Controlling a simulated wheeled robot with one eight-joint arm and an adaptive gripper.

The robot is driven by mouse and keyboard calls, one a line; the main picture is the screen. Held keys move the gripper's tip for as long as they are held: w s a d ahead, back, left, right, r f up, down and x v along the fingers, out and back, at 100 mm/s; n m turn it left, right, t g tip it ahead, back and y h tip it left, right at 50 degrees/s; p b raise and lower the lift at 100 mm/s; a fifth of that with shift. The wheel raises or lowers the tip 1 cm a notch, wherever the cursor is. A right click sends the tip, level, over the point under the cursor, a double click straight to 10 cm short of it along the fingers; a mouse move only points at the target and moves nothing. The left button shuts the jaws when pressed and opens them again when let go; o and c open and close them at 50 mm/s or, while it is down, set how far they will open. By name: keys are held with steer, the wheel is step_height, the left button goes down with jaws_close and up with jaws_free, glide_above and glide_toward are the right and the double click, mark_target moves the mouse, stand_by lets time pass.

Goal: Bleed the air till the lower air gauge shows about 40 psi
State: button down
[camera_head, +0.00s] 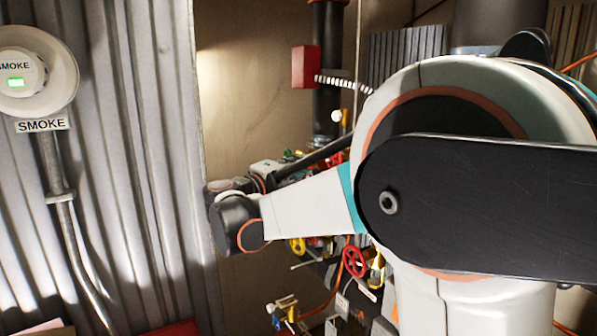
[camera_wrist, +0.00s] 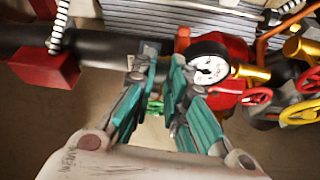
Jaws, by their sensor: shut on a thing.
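A round white-faced gauge (camera_wrist: 208,62) with a dark needle sits just right of my fingertips in the wrist view. Its figures are too small to read, and I cannot tell whether it is the lower air gauge. My gripper (camera_wrist: 159,76) has its teal-padded fingers before the dark pipe, with a narrow gap between them. A small green part (camera_wrist: 155,106), like a valve handle, shows between the fingers. The gripper is shut on it as far as I can see; the contact is partly hidden. In the head view my arm hides the gripper.
A red wheel (camera_wrist: 258,96) and a yellow wheel (camera_wrist: 300,113) stand right of the gauge. A red box (camera_wrist: 48,70) hangs left on the dark pipe (camera_wrist: 95,45). The head view shows a smoke detector (camera_head: 36,72) and a corrugated wall (camera_head: 150,130) at left.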

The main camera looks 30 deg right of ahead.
steer(key=shift+w+f+m+h+b, duration=0.15)
steer(key=shift+f+m+h+b, duration=0.35)
steer(key=shift+m+b, duration=0.8)
steer(key=shift+w+f+m+h+b, duration=0.1)
steer(key=shift+f+m+h+b, duration=0.4)
steer(key=shift+m+b, duration=0.75)
steer(key=c, duration=1.6)
jaws_free()
steer(key=v, duration=0.7)
steer(key=shift+a, duration=0.3)
